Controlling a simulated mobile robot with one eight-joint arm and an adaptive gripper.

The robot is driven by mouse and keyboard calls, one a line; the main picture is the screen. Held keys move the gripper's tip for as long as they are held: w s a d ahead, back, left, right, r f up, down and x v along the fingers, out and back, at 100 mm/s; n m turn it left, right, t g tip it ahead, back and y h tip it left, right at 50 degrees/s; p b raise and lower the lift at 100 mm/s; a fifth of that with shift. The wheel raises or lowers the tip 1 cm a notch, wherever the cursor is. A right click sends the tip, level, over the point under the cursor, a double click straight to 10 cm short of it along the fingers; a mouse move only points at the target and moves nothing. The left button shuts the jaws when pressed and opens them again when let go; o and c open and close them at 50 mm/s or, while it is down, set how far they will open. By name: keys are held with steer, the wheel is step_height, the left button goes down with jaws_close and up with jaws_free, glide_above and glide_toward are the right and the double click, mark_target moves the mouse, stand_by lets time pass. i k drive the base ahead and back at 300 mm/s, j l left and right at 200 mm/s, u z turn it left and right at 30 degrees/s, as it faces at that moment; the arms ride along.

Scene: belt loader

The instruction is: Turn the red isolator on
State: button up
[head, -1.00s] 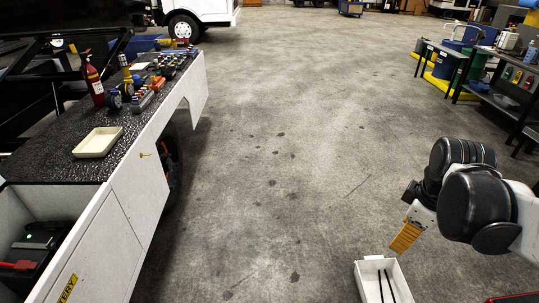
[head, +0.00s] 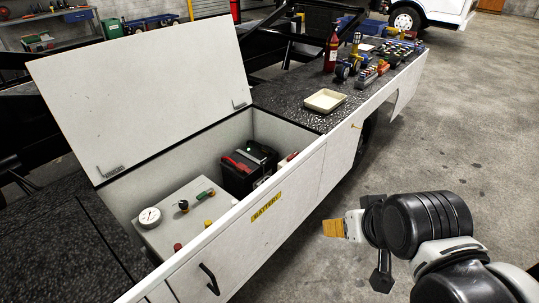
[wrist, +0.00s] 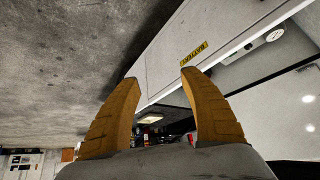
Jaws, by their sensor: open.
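The battery compartment (head: 318,160) of the white loader is open, its lid raised. Inside, a black battery (head: 243,178) has a red part (head: 236,163) on top. Another small red part (head: 289,158) shows by the right end wall, partly hidden. A red knob (head: 178,247) sits on the grey box at the near left. I cannot tell which red part is the isolator, or its position. My gripper (head: 333,228) is outside the compartment, right of the white side panel. In the wrist view its yellow fingers (wrist: 157,76) are apart with nothing between them.
The raised lid (head: 150,85) stands behind. A cream tray (head: 325,101), a red bottle (head: 331,52) and several fittings lie on the black deck. The floor at right is clear.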

mark_target(295, 154)
steer(key=i+j+z, duration=0.3)
steer(key=i+j, duration=0.4)
